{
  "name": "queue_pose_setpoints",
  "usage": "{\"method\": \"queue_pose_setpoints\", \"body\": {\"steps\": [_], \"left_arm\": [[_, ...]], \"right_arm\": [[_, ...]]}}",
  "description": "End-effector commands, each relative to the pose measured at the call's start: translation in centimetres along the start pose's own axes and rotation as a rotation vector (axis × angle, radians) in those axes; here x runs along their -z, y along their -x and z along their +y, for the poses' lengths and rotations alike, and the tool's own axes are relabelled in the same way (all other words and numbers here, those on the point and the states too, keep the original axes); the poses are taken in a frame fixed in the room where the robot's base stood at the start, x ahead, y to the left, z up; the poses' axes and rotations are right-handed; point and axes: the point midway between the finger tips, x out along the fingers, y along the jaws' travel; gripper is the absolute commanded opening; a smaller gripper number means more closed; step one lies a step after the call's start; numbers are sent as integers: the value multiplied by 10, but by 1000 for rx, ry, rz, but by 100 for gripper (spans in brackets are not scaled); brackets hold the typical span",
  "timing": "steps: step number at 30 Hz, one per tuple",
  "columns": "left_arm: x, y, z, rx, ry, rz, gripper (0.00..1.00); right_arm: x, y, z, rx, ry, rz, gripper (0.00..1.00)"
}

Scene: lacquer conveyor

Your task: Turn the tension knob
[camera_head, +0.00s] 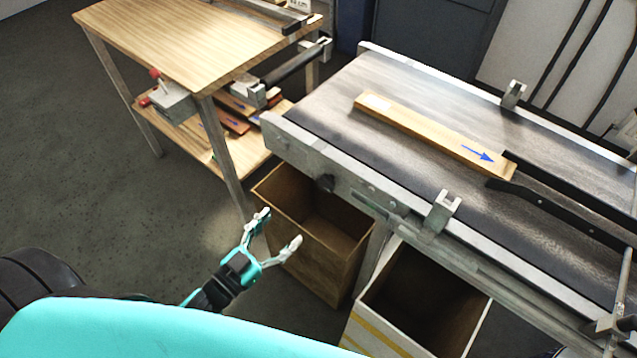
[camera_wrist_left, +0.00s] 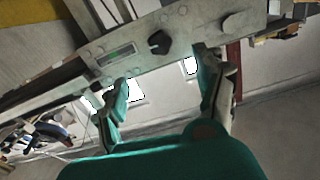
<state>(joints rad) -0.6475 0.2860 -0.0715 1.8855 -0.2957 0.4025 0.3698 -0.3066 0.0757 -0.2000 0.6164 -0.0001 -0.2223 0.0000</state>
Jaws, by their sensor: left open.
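The tension knob (camera_head: 324,183) is a small black knob on the grey side rail of the conveyor (camera_head: 300,140). In the left wrist view the black knob (camera_wrist_left: 159,42) sits on the metal side plate, beyond and between the fingertips. My left gripper (camera_head: 278,229) is teal with pale fingertips. It is open and empty, below and left of the knob, and apart from it. In the left wrist view its two fingers (camera_wrist_left: 165,88) stand wide apart. My right gripper is not in view.
A wooden plank (camera_head: 435,133) with a blue arrow lies on the dark belt against black guide rails. Two open boxes, one brown (camera_head: 290,250) and one white with yellow stripes (camera_head: 372,338), stand below the conveyor. A wooden table (camera_head: 190,40) stands at upper left.

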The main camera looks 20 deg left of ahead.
Motion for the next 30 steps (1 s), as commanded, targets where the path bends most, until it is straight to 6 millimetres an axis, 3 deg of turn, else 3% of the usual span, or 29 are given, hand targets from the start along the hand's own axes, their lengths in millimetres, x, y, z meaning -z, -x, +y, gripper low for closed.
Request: {"method": "queue_pose_setpoints", "body": {"steps": [12,18,24,30], "left_arm": [[3,-94,0,1,1,3,70],[1,-129,0,2,1,1,70],[0,-147,0,0,1,0,70],[-1,-150,0,0,1,-2,70]], "right_arm": [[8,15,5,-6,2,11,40],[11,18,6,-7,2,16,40],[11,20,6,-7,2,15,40],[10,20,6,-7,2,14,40]]}}
